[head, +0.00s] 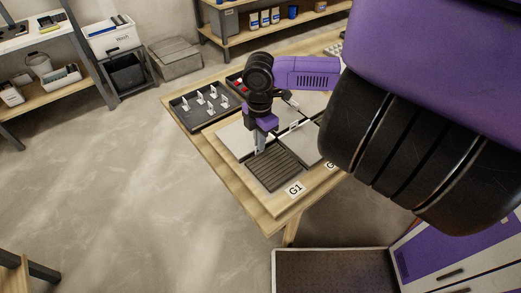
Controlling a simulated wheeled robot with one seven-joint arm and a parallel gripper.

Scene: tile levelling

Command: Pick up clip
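Several white upright clips (212,91) stand in rows in a dark tray (181,121) at the left back of the wooden table (209,152). My gripper (260,147) points down over the pale tiles, to the right of and nearer than the clip tray, apart from it. Its grey fingers are small and partly hidden by the wrist, so I cannot tell whether they are open, shut or holding something. Small pale pieces (290,130) lie along the seam between tiles, beside the gripper.
Pale tiles (233,139) and a dark ridged tile (274,169) lie on the table by a G1 label (294,189). A second tray with red pieces (238,83) is behind the gripper. My arm hides the table's right side. Shelves (270,32) stand behind.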

